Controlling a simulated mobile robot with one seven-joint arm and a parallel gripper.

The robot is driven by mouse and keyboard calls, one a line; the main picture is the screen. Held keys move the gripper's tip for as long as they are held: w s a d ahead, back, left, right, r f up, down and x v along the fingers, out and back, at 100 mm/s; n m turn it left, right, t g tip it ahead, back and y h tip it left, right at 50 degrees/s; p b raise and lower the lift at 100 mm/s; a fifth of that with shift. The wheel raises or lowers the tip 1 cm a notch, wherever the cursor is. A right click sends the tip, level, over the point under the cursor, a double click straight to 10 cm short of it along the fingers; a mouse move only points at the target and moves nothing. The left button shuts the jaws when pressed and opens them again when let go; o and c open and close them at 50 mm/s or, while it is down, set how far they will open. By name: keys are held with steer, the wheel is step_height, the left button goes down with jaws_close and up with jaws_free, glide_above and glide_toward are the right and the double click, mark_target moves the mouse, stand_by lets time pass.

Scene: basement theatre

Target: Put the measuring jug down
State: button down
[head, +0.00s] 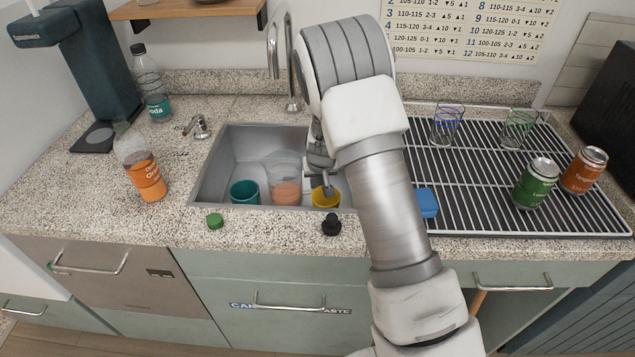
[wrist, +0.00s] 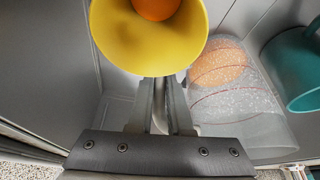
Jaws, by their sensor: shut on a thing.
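The yellow vessel (head: 325,198), which I take to be the measuring jug, is at the front right of the sink. In the wrist view the yellow jug (wrist: 130,50) has a wide flared mouth, with something orange (wrist: 156,8) inside. My gripper (wrist: 160,84) is shut on it at its near side; the fingers hide the gripped part. In the head view my gripper (head: 320,178) is partly hidden by my arm, just above the jug. I cannot tell whether the jug touches the sink floor.
In the sink (head: 240,145), a clear glass (head: 286,178) with orange contents stands close left of the jug, and a teal cup (head: 244,192) further left. A black stopper (head: 331,225) and green cap (head: 215,221) lie on the front counter. The drying rack (head: 470,185) holds glasses, cans and a blue sponge.

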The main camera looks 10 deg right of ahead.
steer(key=shift+r, duration=0.15)
steer(key=shift+f, duration=0.2)
steer(key=c, duration=0.8)
jaws_free()
steer(key=shift+c, duration=0.2)
